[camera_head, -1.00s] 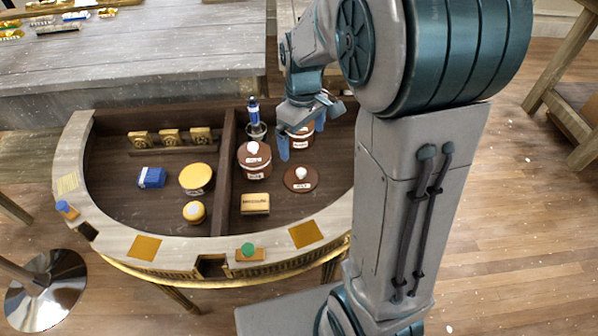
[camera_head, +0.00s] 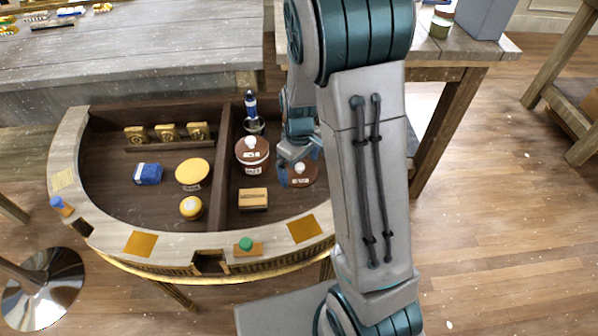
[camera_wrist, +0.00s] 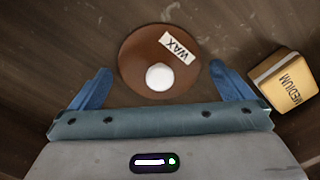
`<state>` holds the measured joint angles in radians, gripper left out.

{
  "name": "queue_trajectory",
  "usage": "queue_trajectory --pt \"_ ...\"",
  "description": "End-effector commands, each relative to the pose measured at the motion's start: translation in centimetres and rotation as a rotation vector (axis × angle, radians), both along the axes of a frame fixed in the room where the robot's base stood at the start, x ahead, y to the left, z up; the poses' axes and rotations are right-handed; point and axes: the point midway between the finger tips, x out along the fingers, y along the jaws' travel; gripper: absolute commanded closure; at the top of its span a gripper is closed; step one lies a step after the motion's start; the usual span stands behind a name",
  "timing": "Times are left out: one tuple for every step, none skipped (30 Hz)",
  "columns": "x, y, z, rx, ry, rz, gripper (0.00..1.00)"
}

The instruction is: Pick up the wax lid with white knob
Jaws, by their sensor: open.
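The wax lid (camera_wrist: 138,58) is a flat brown disc with a white knob (camera_wrist: 159,77) and a white label reading WAX. In the wrist view it lies flat on the dark wooden tray floor, between my gripper's blue fingers. In the head view the wax lid (camera_head: 305,180) is in the right compartment, partly hidden by my gripper. My gripper (camera_head: 299,166) is open and empty above the lid, pointing down. It also shows in the wrist view (camera_wrist: 160,70), one finger on each side of the lid. I cannot tell the remaining height.
A brown jar with a white-knobbed lid (camera_head: 252,151) stands left of my gripper. A yellow MEDIUM box (camera_wrist: 290,85) lies close to the right finger. A blue bottle in a holder (camera_head: 251,106) stands behind. The divider (camera_head: 223,170) and pale curved rim (camera_head: 180,243) bound the compartment.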

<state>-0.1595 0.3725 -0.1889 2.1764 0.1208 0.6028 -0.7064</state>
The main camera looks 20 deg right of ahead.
Motion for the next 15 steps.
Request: queue_trajectory --pt "-0.03 -0.02 -0.36 -0.001 0.001 0.0 0.0" --pt "-0.01 -0.02 -0.43 0.0 0.0 0.0 0.0" --pt "0.0 -0.01 -0.47 -0.001 -0.001 -0.001 0.0" --pt "0.0 -0.02 -0.46 0.0 -0.001 -0.001 0.0" --pt "0.0 -0.02 -0.45 0.0 -0.001 -0.001 0.0" --pt "0.0 -0.02 -0.43 0.0 -0.001 -0.001 0.0" --pt "0.0 -0.02 -0.43 0.0 -0.001 -0.001 0.0" --pt "0.0 -0.02 -0.43 0.0 -0.001 -0.001 0.0" --pt "0.0 -0.02 -0.42 0.0 -0.001 -0.001 0.08" --pt "0.0 -0.02 -0.42 0.0 -0.001 -0.001 0.17" --pt "0.0 -0.02 -0.42 0.0 -0.001 -0.001 0.25" --pt "0.0 -0.02 -0.41 0.0 -0.001 -0.001 0.36" --pt "0.0 -0.02 -0.41 0.0 -0.001 -0.001 0.42" --pt "0.0 -0.02 -0.41 0.0 -0.001 -0.001 0.42" --pt "0.0 -0.02 -0.4 0.0 -0.001 -0.001 0.42"
